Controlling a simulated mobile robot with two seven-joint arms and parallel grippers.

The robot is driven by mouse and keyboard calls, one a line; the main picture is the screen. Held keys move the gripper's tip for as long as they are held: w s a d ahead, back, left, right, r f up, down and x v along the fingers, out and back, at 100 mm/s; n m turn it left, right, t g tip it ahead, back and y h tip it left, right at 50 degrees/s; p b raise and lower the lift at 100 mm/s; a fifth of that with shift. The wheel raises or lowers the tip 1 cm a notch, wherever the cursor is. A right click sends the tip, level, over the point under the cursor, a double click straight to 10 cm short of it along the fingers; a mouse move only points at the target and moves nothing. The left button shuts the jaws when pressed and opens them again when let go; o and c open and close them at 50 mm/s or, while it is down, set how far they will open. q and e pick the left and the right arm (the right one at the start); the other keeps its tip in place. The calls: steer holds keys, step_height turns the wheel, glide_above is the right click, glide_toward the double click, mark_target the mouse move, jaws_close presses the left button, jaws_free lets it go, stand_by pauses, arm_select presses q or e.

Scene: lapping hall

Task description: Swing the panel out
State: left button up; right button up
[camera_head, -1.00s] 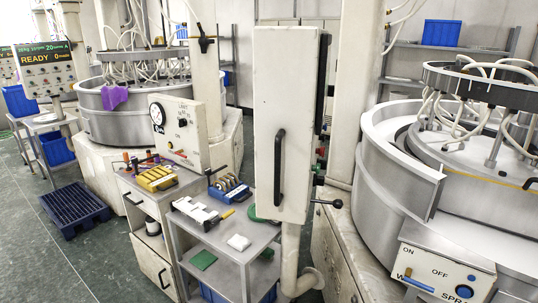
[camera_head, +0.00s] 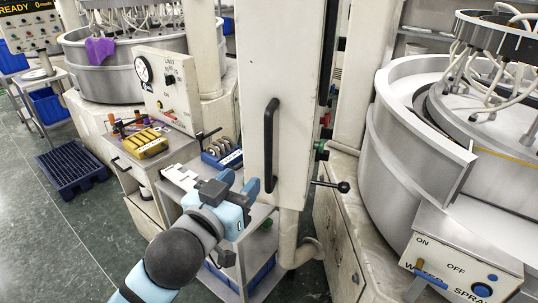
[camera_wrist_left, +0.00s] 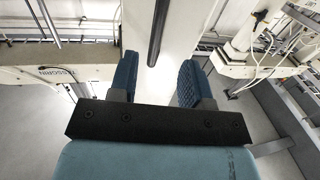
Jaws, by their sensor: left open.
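The panel (camera_head: 291,130) is a tall off-white box door on a post, with a black vertical bar handle (camera_head: 270,145) on its face. A black-knobbed lever (camera_head: 342,187) sticks out at its lower right. My left gripper (camera_head: 240,183) is open, just left of and near the handle's lower end. In the left wrist view, the blue ribbed fingers (camera_wrist_left: 160,80) are apart. The handle (camera_wrist_left: 158,35) lies ahead, roughly in line with the gap between them, and no contact shows. The panel (camera_wrist_left: 183,22) fills the middle behind it. My right gripper is out of view.
A grey cart (camera_head: 262,243) with several items stands below and left of the panel, under my left arm. A large round lapping machine (camera_head: 400,160) is close on the right. A blue pallet (camera_head: 72,165) lies on the floor at left.

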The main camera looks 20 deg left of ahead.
mark_target(266, 155)
arm_select(q)
steer(key=w, duration=0.4)
steer(key=w+d+b, duration=0.1)
steer(key=w, duration=0.2)
steer(key=w+d+b, duration=0.1)
steer(key=w, duration=0.3)
steer(key=shift+w, duration=0.35)
steer(key=shift+w+f, duration=0.1)
steer(key=shift+w, duration=0.45)
jaws_close()
